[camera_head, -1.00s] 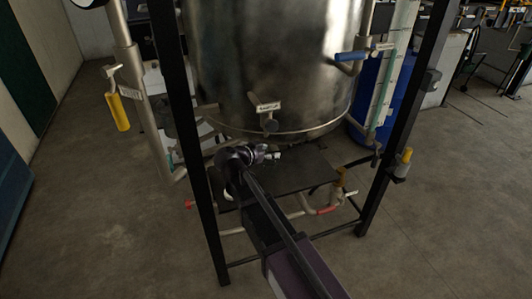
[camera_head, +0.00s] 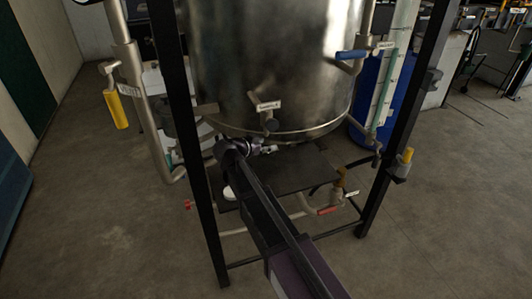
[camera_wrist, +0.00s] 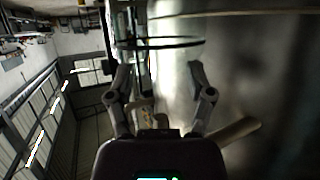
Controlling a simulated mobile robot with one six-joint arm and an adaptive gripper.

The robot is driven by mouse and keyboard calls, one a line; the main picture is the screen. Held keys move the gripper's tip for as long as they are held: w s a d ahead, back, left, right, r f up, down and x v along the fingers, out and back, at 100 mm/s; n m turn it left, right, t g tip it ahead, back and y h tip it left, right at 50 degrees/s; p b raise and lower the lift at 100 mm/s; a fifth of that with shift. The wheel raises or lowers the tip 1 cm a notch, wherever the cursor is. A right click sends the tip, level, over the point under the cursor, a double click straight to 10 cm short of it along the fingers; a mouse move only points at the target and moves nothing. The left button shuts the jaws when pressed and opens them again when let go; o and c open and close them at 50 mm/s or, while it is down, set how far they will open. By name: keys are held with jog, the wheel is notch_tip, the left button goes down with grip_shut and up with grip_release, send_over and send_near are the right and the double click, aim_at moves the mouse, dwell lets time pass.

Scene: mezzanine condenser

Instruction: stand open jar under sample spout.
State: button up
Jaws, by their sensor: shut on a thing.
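The sample spout (camera_head: 270,124), with a small labelled valve (camera_head: 266,106) above it, sticks out low on the front of the steel vessel. My gripper (camera_head: 272,149) is just below the spout, above the dark shelf (camera_head: 300,172). In the wrist view my gripper's fingers (camera_wrist: 160,76) stand apart around a clear, hard-to-see jar, and a thin dark ring (camera_wrist: 165,42) shows beyond their tips, apparently its edge. The jar is hardly visible in the head view, so I cannot tell how it lines up with the spout. A white disc (camera_head: 229,193), perhaps a lid, lies at the shelf's left.
The steel vessel (camera_head: 270,60) hangs in a black frame, its legs (camera_head: 200,170) standing on both sides. A blue-handled valve (camera_head: 352,56), a yellow-handled valve (camera_head: 121,110) and red-handled piping (camera_head: 328,210) surround it. The grey floor (camera_head: 450,220) is clear at right.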

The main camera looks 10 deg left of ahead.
jog(key=shift+f+b, duration=1.05)
jog(key=shift+f, duration=0.35)
jog(key=shift+f, duration=0.15)
jog(key=o, duration=1.3)
jog(key=shift+s+r, duration=0.15)
jog(key=shift+r, duration=0.15)
jog(key=p+v, duration=0.4)
jog(key=v, duration=0.7)
jog(key=shift+s+a+p, duration=0.25)
jog(key=shift+s+p, duration=0.05)
jog(key=shift+r, duration=0.1)
